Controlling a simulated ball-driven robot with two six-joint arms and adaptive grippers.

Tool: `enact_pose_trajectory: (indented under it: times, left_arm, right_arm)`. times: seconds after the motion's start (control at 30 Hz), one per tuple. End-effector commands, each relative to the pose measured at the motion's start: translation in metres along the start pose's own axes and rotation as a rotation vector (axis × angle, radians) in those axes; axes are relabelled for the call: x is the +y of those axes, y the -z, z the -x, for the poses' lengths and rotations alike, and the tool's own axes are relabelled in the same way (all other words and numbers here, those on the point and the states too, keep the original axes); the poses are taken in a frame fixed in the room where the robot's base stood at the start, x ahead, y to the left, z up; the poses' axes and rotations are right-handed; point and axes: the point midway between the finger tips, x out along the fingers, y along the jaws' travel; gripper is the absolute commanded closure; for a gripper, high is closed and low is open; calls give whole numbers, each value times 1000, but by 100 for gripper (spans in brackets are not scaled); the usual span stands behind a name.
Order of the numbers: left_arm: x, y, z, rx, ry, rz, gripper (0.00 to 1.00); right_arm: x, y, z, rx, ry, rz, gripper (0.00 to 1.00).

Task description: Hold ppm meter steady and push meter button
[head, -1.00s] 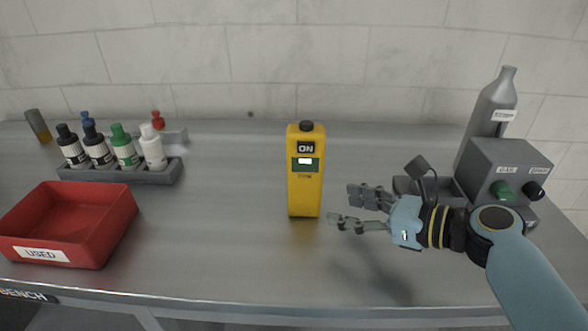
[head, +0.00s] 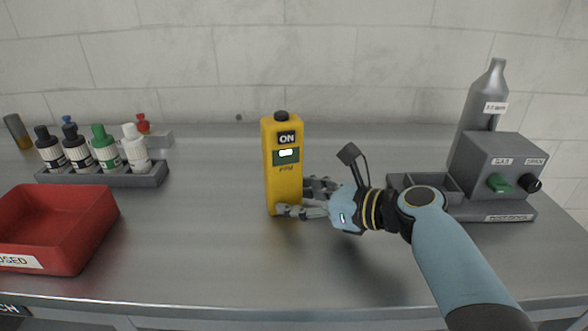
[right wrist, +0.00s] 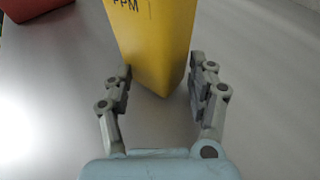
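The yellow ppm meter (head: 284,180) stands upright on the bench in the middle of the head view. It has an ON label, a lit display (head: 286,154) and a dark button (head: 281,115) on top. My right gripper (head: 302,198) is at its lower right side, one finger in front and the other partly hidden behind. In the right wrist view, the open fingers of the right gripper (right wrist: 160,85) lie on either side of the meter (right wrist: 160,45), close to its faces; firm contact cannot be made out. My left gripper is not in view.
A red USED bin (head: 95,240) and a rack (head: 150,177) of several capped bottles stand at the left. A grey gas unit (head: 498,165) with knobs and a grey bottle (head: 484,105) stand at the right. The bench front (head: 200,265) is clear.

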Motion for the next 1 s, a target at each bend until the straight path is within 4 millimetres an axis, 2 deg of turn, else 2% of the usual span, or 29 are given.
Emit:
enact_pose_trajectory:
  times: [0.03,0.4,0.47,0.5,0.7,1.0]
  left_arm:
    - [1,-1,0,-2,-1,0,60]
    - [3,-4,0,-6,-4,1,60]
    - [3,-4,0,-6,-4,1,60]
    - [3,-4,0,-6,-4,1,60]
    - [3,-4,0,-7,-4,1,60]
    - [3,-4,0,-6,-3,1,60]
  right_arm:
    - [0,0,0,0,0,0,43]
    - [0,0,0,0,0,0,92]
    - [0,0,0,0,0,0,99]
    - [0,0,0,0,0,0,100]
    - [0,0,0,0,0,0,98]
    - [0,0,0,0,0,0,59]
